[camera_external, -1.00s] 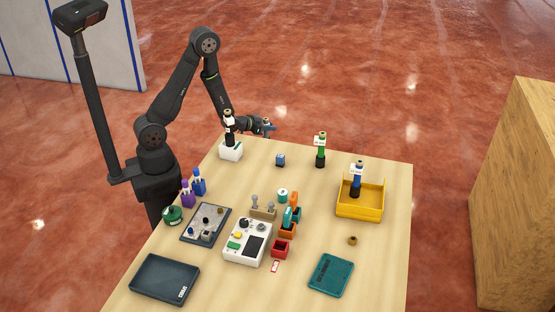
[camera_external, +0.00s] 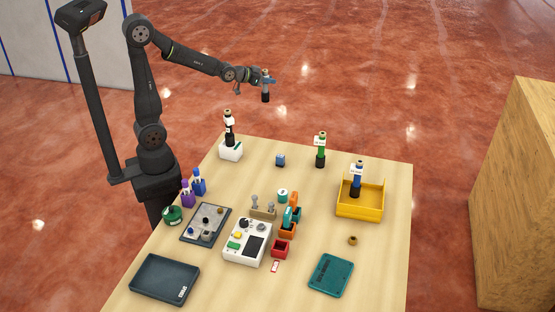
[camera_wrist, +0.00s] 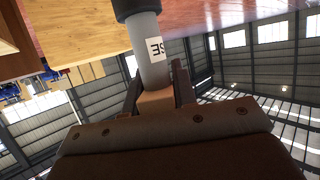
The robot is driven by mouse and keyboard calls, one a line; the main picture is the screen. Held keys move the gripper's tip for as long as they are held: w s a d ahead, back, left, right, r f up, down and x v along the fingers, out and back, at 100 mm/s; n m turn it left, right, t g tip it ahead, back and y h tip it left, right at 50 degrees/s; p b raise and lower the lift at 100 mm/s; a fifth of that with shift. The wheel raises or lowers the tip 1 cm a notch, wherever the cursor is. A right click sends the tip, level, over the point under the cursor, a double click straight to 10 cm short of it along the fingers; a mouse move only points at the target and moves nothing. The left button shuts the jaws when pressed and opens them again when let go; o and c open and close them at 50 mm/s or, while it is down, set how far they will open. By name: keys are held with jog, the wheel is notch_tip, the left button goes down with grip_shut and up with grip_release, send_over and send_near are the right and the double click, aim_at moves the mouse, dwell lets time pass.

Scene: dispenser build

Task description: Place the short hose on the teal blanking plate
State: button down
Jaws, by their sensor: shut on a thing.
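My gripper (camera_external: 259,77) is high above the floor beyond the far edge of the table. It is shut on an upright cylinder (camera_external: 265,95) with a black lower end. In the wrist view my gripper (camera_wrist: 157,98) holds this grey cylinder (camera_wrist: 150,48), which has a black end and a white label partly showing "SE". I take it to be the short hose, though the label is cut off. The teal blanking plate (camera_external: 331,275) lies flat near the front right of the table, far from my gripper, with nothing on it.
Labelled upright cylinders stand on a white block (camera_external: 231,152), on the table (camera_external: 320,150) and in a yellow tray (camera_external: 360,206). A white control box (camera_external: 247,242), a red cup (camera_external: 280,248) and a dark tray (camera_external: 164,279) occupy the front. A brass ring (camera_external: 352,240) lies behind the teal plate.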

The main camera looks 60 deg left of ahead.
aim_at(268, 91)
notch_tip(268, 91, up, 11)
jog(key=w+d+r+m+g+h, duration=0.1)
jog(key=w+d+m+h, duration=0.1)
jog(key=d, duration=1)
jog(key=w+d+m+h, duration=0.2)
jog(key=w+d+h, duration=0.1)
jog(key=d, duration=0.8)
jog(key=s+d+m+g+h, duration=0.1)
jog(key=s+d+m+h, duration=0.15)
jog(key=d, duration=1.05)
jog(key=s+d+m+g+h, duration=0.1)
jog(key=s+d, duration=0.3)
jog(key=d, duration=0.9)
jog(key=s+d+m+g+h, duration=0.1)
jog(key=s+d+m+g, duration=0.1)
jog(key=s+d, duration=0.85)
jog(key=s+d+m+g+h, duration=0.1)
jog(key=s+d+m+h, duration=0.1)
jog(key=s+d, duration=0.9)
jog(key=s+d+f+m+g, duration=0.2)
jog(key=s+d+g, duration=0.1)
jog(key=s+d, duration=1.1)
jog(key=w+d+f, duration=0.1)
jog(key=w+f, duration=1)
jog(key=f, duration=0.4)
jog(key=shift+d+f+h, duration=0.25)
jog(key=shift+f+h, duration=0.05)
jog(key=shift+h, duration=0.15)
